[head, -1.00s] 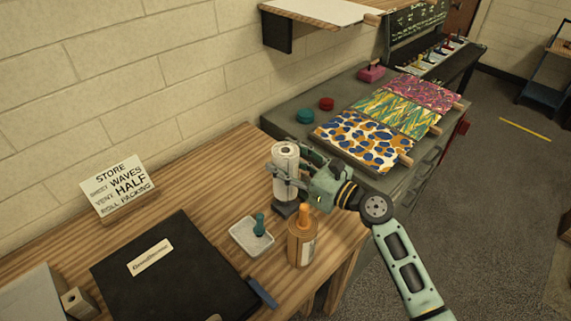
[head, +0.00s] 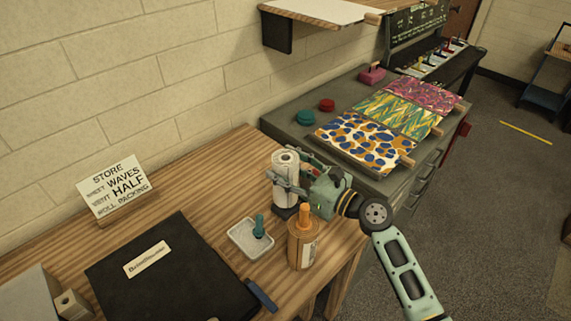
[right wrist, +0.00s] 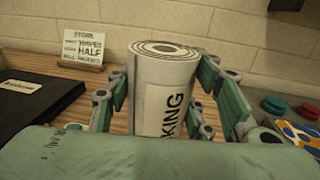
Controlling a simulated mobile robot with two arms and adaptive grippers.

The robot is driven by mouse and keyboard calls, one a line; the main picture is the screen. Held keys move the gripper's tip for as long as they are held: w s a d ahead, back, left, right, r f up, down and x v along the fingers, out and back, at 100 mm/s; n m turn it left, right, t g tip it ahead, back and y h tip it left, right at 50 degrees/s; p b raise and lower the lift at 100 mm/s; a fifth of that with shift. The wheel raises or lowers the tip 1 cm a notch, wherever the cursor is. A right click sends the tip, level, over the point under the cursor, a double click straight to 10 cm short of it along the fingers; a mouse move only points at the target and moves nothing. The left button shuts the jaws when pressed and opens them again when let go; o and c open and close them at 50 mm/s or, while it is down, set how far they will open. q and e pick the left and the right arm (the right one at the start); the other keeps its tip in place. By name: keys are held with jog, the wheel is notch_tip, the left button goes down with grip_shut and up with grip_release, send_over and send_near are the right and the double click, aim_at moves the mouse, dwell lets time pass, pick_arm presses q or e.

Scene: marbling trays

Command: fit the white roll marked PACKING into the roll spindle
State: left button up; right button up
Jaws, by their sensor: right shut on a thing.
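The white roll marked PACKING (head: 284,184) stands upright at the right part of the wooden table. Its lettering, partly hidden, shows in the right wrist view (right wrist: 172,105). My right gripper (head: 284,182) is shut around the roll's sides, fingers on both sides of it in the right wrist view. A small dark base (head: 285,212), apparently the roll spindle, shows directly under the roll. Any post of it is hidden inside the roll. I cannot tell whether the roll's lower end touches the base. My left gripper is not in view.
A brown cylinder with an orange top (head: 304,248) stands close in front of the roll. A pale tray (head: 236,248) with a teal-handled tool lies left. A black folder (head: 160,280) and a sign (head: 114,187) are further left. A grey cabinet (head: 285,126) adjoins behind.

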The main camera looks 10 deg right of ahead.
jog(key=shift+f+b, duration=1.05)
jog(key=shift+f, duration=0.35)
jog(key=o, duration=1.3)
notch_tip(320, 180, up, 10)
jog(key=shift+r, duration=0.1)
